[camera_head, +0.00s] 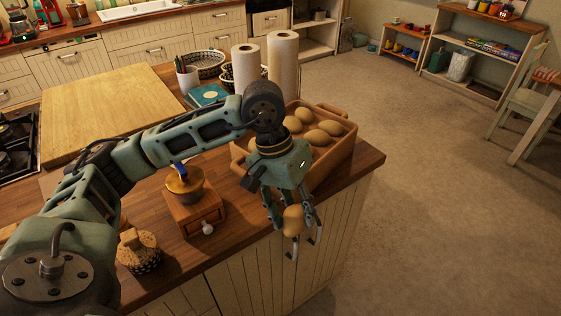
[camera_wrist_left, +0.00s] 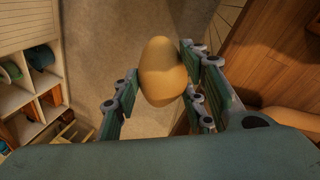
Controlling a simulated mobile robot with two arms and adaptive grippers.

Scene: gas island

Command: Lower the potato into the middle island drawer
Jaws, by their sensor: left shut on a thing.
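My left gripper (camera_head: 298,232) is shut on a tan potato (camera_head: 293,218) and points downward just past the island's front edge. In the left wrist view the potato (camera_wrist_left: 163,68) sits between the fingers, with floor behind it. The island front (camera_head: 255,265) has pale grooved panels below the wooden top. I see no open drawer in either view, and I cannot tell which panel is the middle drawer. My right gripper is not in view.
A wooden crate of several potatoes (camera_head: 347,150) stands at the countertop's right end, behind my gripper. A coffee grinder (camera_head: 195,212) and a patterned pot (camera_head: 138,252) stand left of it. Paper towel rolls (camera_head: 283,58) stand behind. The floor right of the island (camera_head: 440,210) is clear.

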